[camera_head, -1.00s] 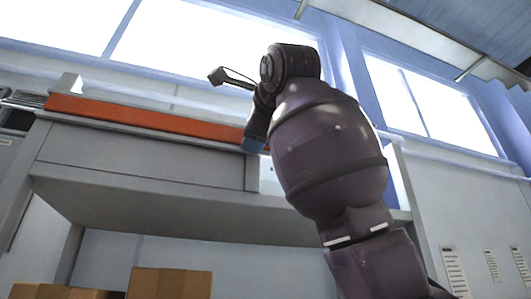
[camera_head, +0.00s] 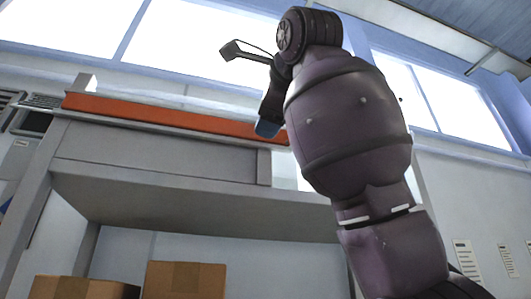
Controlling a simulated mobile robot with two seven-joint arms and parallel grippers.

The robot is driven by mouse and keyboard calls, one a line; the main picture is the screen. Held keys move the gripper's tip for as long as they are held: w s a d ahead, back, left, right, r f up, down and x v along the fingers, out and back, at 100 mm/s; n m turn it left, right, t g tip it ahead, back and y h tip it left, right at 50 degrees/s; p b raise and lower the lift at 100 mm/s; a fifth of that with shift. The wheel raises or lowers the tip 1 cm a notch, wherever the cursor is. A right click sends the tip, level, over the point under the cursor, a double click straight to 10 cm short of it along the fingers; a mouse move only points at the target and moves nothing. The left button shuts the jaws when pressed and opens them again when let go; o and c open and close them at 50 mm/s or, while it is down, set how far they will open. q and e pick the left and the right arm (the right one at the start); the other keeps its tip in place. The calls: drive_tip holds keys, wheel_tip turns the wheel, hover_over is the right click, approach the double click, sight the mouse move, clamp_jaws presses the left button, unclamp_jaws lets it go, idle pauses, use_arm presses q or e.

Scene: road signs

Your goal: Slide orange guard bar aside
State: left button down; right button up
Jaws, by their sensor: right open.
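The orange guard bar (camera_head: 165,115) is long and flat and lies along the front top edge of a grey bench (camera_head: 150,152), seen from below. My right gripper (camera_head: 250,90) is at the bar's right part, with its fingers spread. One finger with a blue tip hangs down in front of the bar and overlaps it in the picture. The other dark finger points up and left, above the bar against the window. Nothing shows between them. I cannot tell whether the blue tip touches the bar. My left gripper is not in view.
Cardboard boxes (camera_head: 185,280) stand below the bench. A grey slatted item (camera_head: 42,102) is at the far left. Windows (camera_head: 220,45) line the wall behind. Papers (camera_head: 467,262) hang on the wall at right. The space above the bar's left part is clear.

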drive_tip(key=b+v, duration=0.1)
drive_tip(key=v, duration=0.5)
drive_tip(key=shift+s, duration=0.3)
drive_tip(key=shift+d, duration=0.1)
